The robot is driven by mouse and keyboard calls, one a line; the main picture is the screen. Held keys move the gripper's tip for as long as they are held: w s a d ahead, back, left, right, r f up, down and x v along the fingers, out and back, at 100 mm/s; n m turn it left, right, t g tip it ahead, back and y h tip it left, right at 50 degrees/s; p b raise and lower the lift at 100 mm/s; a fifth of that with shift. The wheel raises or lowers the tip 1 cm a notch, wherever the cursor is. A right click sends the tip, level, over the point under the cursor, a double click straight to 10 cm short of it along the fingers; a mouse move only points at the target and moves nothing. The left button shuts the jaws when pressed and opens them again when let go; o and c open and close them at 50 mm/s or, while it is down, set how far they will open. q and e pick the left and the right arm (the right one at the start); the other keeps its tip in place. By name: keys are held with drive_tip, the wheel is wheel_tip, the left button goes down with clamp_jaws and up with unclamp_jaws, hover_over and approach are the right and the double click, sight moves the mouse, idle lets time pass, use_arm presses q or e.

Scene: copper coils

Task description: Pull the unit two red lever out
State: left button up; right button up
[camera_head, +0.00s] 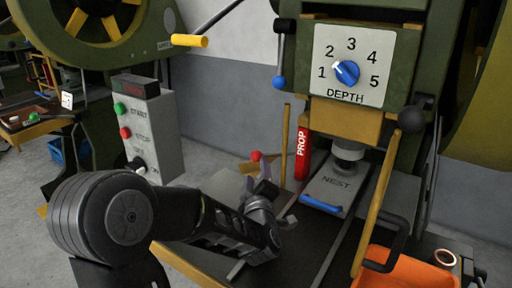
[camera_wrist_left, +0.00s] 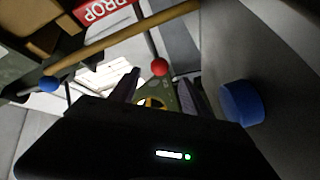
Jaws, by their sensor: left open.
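The lever's red ball knob (camera_head: 256,156) stands above the machine bed, left of the red PROP block (camera_head: 301,153). My left gripper (camera_head: 262,178) is open and close to the red knob, with its fingers pointing up toward it. In the left wrist view the red knob (camera_wrist_left: 159,66) shows near the tips of my open left gripper (camera_wrist_left: 163,80), roughly between the fingers. I cannot tell whether a finger touches it. The lever's shaft is mostly hidden by the gripper. My right gripper is not in view.
A NEST slide (camera_head: 337,186) with a blue handle lies right of the gripper. An orange bin (camera_head: 407,270) is at front right. A grey control box (camera_head: 148,135) stands at left. A DEPTH dial (camera_head: 346,72) is above.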

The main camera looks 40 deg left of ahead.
sight(256, 152)
use_arm(q)
drive_tip(key=x, duration=1.2)
drive_tip(key=shift+b, duration=0.3)
drive_tip(key=shift+s, duration=0.1)
clamp_jaws()
idle(1.1)
